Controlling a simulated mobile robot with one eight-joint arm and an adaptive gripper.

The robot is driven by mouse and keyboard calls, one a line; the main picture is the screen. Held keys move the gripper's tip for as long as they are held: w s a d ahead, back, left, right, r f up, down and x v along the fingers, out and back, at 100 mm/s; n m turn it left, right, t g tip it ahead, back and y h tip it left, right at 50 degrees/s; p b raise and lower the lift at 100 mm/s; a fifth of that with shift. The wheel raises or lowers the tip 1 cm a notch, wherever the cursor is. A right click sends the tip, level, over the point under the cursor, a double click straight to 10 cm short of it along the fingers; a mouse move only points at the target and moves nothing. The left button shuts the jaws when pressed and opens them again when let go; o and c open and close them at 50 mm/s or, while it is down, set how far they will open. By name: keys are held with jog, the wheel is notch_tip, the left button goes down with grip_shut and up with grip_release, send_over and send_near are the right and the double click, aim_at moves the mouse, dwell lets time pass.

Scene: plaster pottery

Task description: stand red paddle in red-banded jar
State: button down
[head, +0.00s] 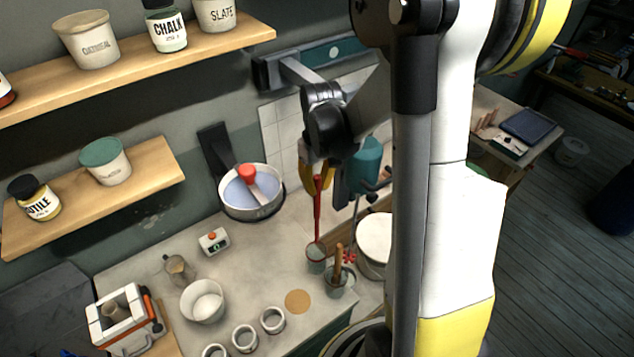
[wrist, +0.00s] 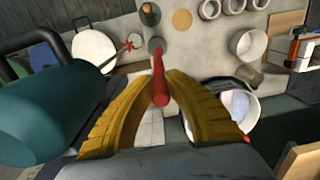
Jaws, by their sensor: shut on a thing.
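The red paddle (head: 317,212) hangs upright below my gripper (head: 318,180), whose yellow fingers are shut on its upper part. In the wrist view, the paddle (wrist: 159,82) runs from between the fingers (wrist: 158,100) toward a small grey jar (wrist: 155,46). In the head view, the paddle's lower end overlaps the mouth of this jar (head: 316,258), which has a reddish edge near its rim. I cannot tell how deep the end is inside, or whether it touches the jar. My wrist hides the paddle's top in the head view.
A second small jar (head: 337,284) holding a wooden-handled tool stands close in front. A white bucket (head: 375,238) is to the right, with a red star-shaped piece (head: 348,257) between. A pan (head: 252,208) and a small white device (head: 214,241) are left.

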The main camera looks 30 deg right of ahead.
aim_at(317, 216)
notch_tip(317, 216, down, 5)
jog(key=b, duration=0.2)
jog(key=shift+w+r+b, duration=0.1)
jog(key=shift+b, duration=0.3)
notch_tip(317, 216, down, 9)
jog(key=b, duration=0.8)
jog(key=shift+r, duration=0.2)
jog(key=c, duration=1.4)
grip_release()
jog(key=r, duration=1.2)
jog(key=shift+d, duration=0.2)
